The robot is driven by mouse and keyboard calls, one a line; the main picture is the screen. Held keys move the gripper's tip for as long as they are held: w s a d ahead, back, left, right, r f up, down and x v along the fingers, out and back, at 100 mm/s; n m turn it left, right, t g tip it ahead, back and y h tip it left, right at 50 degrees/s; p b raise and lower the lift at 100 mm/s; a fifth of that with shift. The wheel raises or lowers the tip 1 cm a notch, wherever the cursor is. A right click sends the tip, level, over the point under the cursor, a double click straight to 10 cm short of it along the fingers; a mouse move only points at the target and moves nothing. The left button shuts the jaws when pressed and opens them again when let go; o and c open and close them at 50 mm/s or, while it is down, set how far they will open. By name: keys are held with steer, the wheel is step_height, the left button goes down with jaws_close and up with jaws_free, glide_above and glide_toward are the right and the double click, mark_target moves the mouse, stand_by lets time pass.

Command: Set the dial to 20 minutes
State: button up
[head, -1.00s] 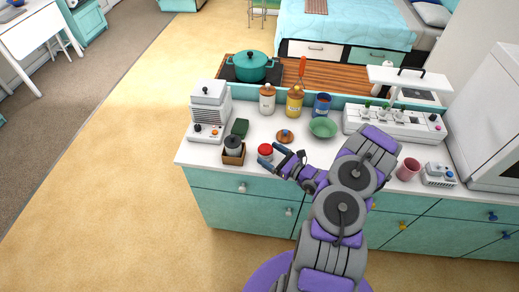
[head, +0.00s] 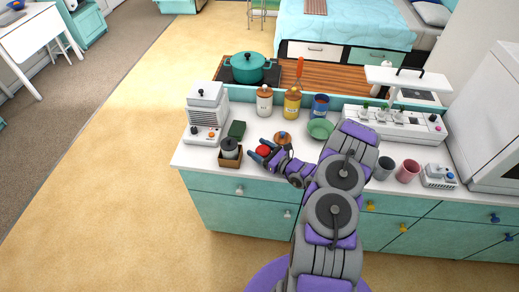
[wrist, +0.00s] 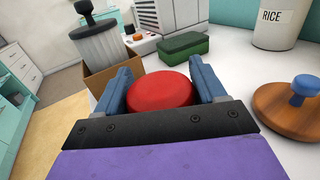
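A round red-topped object (head: 263,151), which looks like a timer, stands on the counter left of centre. Any dial marks on it cannot be read. My gripper (head: 262,149) is at the red top, with its blue fingers spread on either side. In the wrist view the red top (wrist: 160,90) sits between the two fingers (wrist: 160,88), close to both. I cannot tell whether either finger touches it. The lower part of the red object is hidden by the gripper.
A brown box with a grey canister (head: 230,150) stands just left, and a green box (head: 237,129) behind it. A wooden lid with a blue knob (wrist: 293,106) lies close on the right. A white appliance with knobs (head: 205,115) stands at the counter's left end.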

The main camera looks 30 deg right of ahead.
steer(key=c, duration=0.3)
steer(key=shift+a, duration=0.35)
steer(key=shift+c, duration=1)
steer(key=shift+d+m+t+h, duration=0.4)
steer(key=shift+m+h, duration=0.3)
steer(key=shift+h, duration=0.3)
steer(key=shift+a, duration=0.1)
steer(key=o, duration=1)
